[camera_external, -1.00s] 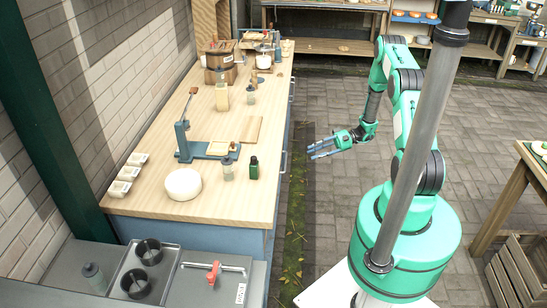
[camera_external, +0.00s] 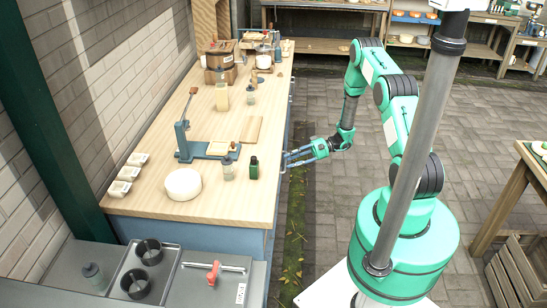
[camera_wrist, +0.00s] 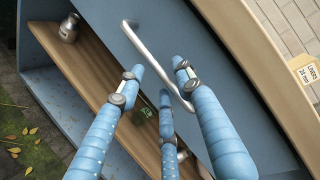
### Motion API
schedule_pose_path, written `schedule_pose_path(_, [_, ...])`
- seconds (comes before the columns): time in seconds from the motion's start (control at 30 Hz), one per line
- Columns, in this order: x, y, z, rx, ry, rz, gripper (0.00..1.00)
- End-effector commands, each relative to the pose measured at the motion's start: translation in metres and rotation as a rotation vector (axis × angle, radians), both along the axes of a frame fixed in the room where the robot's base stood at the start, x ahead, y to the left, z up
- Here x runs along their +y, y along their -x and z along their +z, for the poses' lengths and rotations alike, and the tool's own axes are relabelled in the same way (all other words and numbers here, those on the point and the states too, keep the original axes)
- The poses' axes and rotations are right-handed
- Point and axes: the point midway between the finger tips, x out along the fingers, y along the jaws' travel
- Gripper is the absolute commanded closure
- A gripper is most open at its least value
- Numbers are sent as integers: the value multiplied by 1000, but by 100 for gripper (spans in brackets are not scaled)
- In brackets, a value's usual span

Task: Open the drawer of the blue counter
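The blue counter (camera_external: 190,235) has a wooden top and stands left of my arm. In the wrist view, the blue drawer front (camera_wrist: 245,95) has a grey metal bar handle (camera_wrist: 140,40) running diagonally across it. The drawer looks closed. My gripper (camera_external: 289,159) is at the counter's right side, level with the handle. In the wrist view, my gripper (camera_wrist: 157,70) has its blue fingers apart, with the bar passing between the fingertips. The fingers look open and not closed on the bar; whether any finger touches it I cannot tell.
Below the drawer is an open wooden shelf (camera_wrist: 85,65) with a metal jar (camera_wrist: 69,28) and a partly hidden green-labelled item. A white bowl (camera_external: 183,184), a green bottle (camera_external: 254,168) and a blue press (camera_external: 183,142) stand on the top. The paved floor is clear behind my arm.

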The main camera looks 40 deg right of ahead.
Motion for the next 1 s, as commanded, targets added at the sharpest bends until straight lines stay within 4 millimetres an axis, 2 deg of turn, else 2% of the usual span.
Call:
schedule_pose_path(0.13, [7,-2,-1,0,0,2,65])
schedule_pose_path(0.43, [8,-2,-2,1,-1,1,65])
schedule_pose_path(0.47, [8,-2,-2,1,-1,1,67])
schedule_pose_path(0.63, [7,-2,-2,1,-1,1,100])
schedule_pose_path(1.0, [5,0,-2,1,0,0,100])
